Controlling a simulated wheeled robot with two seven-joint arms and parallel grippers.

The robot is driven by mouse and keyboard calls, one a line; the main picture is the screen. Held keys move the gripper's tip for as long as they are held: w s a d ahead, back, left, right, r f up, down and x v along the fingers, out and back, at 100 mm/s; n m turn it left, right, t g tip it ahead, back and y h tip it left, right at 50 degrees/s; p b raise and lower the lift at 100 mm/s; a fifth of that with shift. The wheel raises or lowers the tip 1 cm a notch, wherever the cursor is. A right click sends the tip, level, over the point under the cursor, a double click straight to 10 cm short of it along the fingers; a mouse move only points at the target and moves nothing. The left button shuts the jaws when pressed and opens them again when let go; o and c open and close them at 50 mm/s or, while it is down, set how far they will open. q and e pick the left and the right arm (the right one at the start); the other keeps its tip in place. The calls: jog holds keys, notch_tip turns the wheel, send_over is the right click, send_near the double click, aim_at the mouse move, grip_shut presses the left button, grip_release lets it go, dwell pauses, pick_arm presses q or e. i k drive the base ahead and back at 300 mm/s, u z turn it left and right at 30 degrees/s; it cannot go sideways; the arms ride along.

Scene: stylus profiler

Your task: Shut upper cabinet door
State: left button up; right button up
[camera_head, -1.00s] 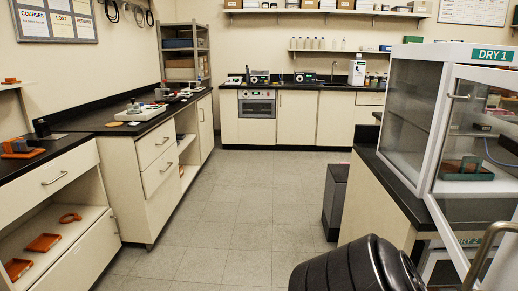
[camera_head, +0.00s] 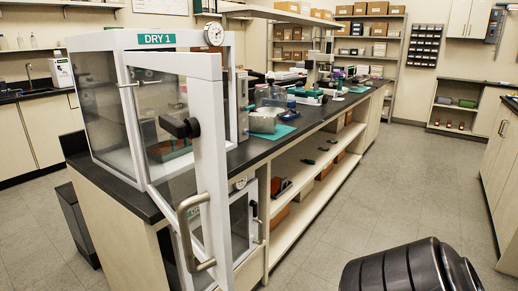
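The upper cabinet (camera_head: 90,43) is a white-framed, clear-walled box with a green "DRY 1" label, on the dark counter at the left in the head view. Its door (camera_head: 208,130) has a thick white frame and a clear pane. It stands open, swung out toward me. A curved metal handle (camera_head: 190,235) is on its lower part and a black latch knob (camera_head: 180,127) is higher up. A tray (camera_head: 172,149) shows through the panes. Neither of my grippers is in view.
A lower glazed cabinet (camera_head: 241,222) sits under the counter, partly hidden by the door. The bench (camera_head: 325,115) runs back to the right with instruments on top and open shelves below. The floor (camera_head: 345,200) right of it is clear. Another counter (camera_head: 503,165) stands at the right edge.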

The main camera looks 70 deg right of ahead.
aim_at(203, 72)
jog(key=z, duration=1.35)
jog(key=i, duration=0.5)
jog(key=u, duration=1)
jog(key=k, duration=0.9)
jog(key=z, duration=0.2)
